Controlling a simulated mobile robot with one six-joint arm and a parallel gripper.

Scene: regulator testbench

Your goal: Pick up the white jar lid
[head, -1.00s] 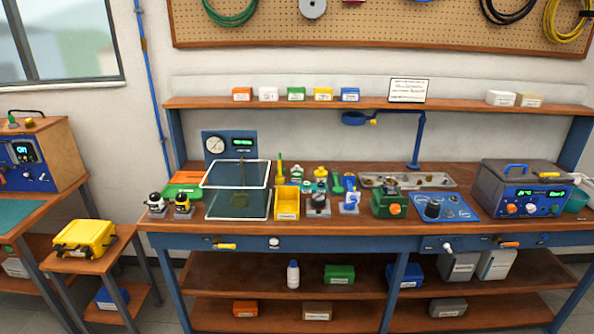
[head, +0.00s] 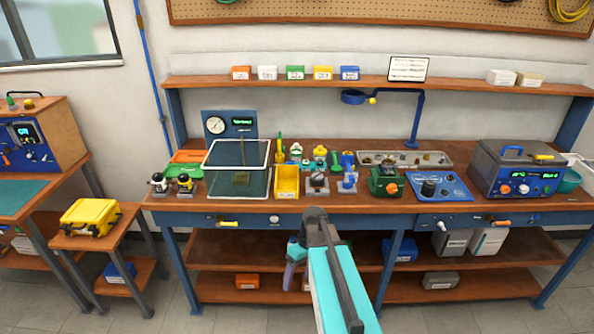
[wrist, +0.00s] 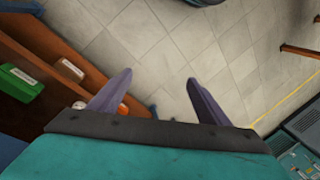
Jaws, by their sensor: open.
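I cannot make out the white jar lid for certain in either view. Small jars and fittings (head: 320,153) stand in a cluster at the middle of the workbench (head: 250,204), too small to tell apart well. My gripper (wrist: 158,78) is open and empty in the wrist view, its two purple fingers spread over the tiled floor. In the head view my gripper (head: 291,273) shows in front of the bench, below the top's front edge, partly hidden by my arm.
A clear-walled tank (head: 238,190), a yellow bin (head: 287,182), a green device (head: 386,181) and a grey bath unit (head: 520,172) crowd the bench. A shelf with small boxes (head: 295,72) runs above. A yellow case (head: 90,217) sits on a side stand. The floor in front is clear.

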